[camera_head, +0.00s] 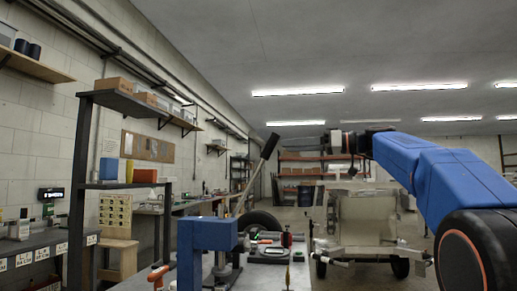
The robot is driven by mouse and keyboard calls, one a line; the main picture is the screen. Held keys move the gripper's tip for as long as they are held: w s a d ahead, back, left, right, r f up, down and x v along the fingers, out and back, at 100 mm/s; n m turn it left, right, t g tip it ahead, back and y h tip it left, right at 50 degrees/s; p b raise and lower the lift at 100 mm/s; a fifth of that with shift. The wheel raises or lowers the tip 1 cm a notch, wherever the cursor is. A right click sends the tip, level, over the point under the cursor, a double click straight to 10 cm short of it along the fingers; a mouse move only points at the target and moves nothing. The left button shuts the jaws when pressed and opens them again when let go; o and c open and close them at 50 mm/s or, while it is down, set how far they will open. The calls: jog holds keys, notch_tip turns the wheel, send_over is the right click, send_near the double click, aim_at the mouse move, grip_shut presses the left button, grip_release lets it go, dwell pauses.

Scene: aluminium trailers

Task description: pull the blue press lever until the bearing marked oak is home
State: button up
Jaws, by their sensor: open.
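The blue press (207,235) stands on the bench at the lower middle. Its lever (254,180) is a pale rod that slants up to the right and ends in a black grip (270,146). My gripper (324,143) comes in from the right at about the height of the grip. It is open and empty, with its fingers pointing left and apart from the grip in the picture. The depth between them is hard to judge. I cannot make out the bearing marked oak or read any such mark; the area under the press is partly hidden by its frame.
Small tools and a red-and-black device (287,238) lie on the bench right of the press. A dark shelf rack (82,180) stands at left. A pale trailer (365,220) stands behind, under my arm. Open floor (300,220) shows beyond the bench.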

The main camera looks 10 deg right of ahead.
jog(key=x, duration=1.2)
jog(key=shift+d, duration=0.1)
grip_shut()
